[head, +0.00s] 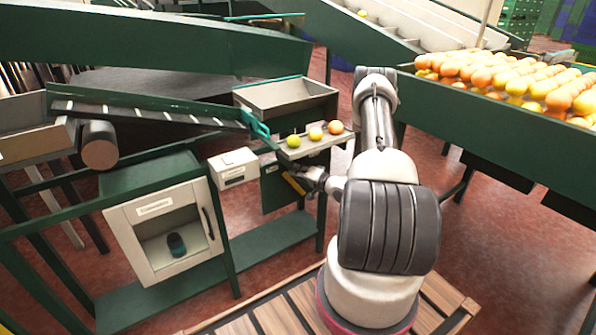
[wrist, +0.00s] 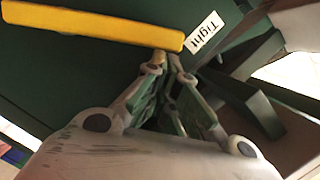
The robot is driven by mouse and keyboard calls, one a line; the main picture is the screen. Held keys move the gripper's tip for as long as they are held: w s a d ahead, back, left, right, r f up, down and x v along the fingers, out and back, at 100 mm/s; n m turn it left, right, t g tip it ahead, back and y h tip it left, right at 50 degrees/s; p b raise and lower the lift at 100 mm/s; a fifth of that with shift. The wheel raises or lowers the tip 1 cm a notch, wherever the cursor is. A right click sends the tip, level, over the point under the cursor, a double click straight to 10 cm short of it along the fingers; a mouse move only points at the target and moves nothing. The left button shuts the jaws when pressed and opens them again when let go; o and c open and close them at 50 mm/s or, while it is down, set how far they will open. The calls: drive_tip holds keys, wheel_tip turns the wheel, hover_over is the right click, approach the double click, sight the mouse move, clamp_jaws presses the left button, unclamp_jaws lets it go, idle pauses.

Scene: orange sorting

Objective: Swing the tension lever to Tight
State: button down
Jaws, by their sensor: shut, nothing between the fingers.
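The yellow tension lever (wrist: 95,25) runs across the upper left of the wrist view on a dark green panel. Its right end lies right beside the white "Tight" label (wrist: 203,33). My gripper (wrist: 168,62) is shut and empty, its tips just under that end of the lever; I cannot tell whether they touch it. In the head view the lever (head: 293,184) is a small yellow bar beside my gripper (head: 304,178), low on the front of the sorting machine.
A shelf with three fruits (head: 315,133) lies just above my gripper. A small white box (head: 233,168) and a white cabinet with a handle (head: 126,216) stand to the left. A green-sided bin of oranges (head: 480,125) is at the right. Red floor lies open between.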

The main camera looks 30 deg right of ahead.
drive_tip(key=shift+a+f, duration=0.2)
drive_tip(key=shift+a, duration=0.7)
